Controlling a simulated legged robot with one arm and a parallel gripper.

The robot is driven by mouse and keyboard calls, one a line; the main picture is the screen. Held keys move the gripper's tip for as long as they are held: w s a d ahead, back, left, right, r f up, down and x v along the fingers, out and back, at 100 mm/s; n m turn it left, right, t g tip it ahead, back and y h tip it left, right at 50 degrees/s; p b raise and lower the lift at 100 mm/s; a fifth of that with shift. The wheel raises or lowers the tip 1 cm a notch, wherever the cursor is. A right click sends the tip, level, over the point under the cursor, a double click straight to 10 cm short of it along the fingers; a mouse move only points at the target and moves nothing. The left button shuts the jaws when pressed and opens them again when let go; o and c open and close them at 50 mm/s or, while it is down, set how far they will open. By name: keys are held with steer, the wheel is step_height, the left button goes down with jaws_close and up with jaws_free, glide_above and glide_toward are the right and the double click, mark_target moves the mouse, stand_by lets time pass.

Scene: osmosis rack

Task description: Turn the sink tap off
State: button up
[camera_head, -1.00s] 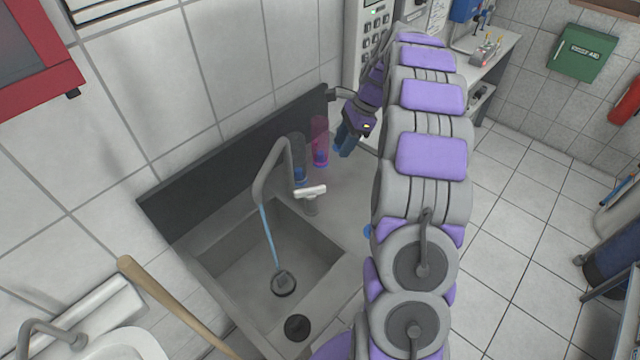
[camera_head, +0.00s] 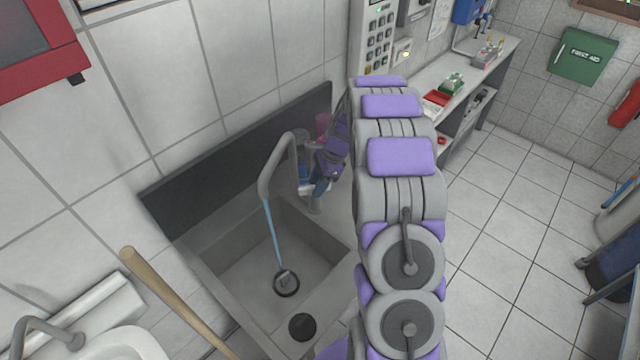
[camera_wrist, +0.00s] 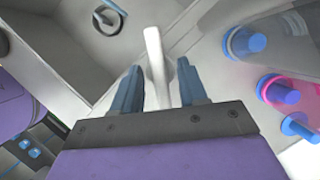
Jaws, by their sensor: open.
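The grey tap (camera_head: 266,178) arches over the sink (camera_head: 232,262), and a blue stream of water (camera_head: 273,232) runs from its spout into the basin. My gripper (camera_head: 318,186) is at the tap's base, on its right side, and covers most of the lever there. In the wrist view my open gripper (camera_wrist: 160,66) has its two blue fingers on either side of the pale tap lever (camera_wrist: 154,48). The lever lies between the fingers with a gap showing on each side.
Bottles with blue caps (camera_wrist: 250,42) and a pink bottle (camera_wrist: 280,92) stand close to the right of my fingers. A dark backsplash (camera_head: 235,150) runs behind the sink. A wooden handle (camera_head: 165,290) and a black round plug (camera_head: 302,326) are at the front.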

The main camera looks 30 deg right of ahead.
steer(key=shift+a, duration=1)
steer(key=shift+d+f, duration=0.2)
steer(key=shift+d, duration=0.85)
steer(key=shift+c, duration=0.8)
steer(key=shift+d, duration=0.35)
steer(key=shift+c, duration=0.8)
steer(key=shift+d, duration=0.15)
steer(key=shift+c, duration=1.5)
steer(key=shift+a+r, duration=0.1)
steer(key=shift+a, duration=0.55)
steer(key=shift+c, duration=0.4)
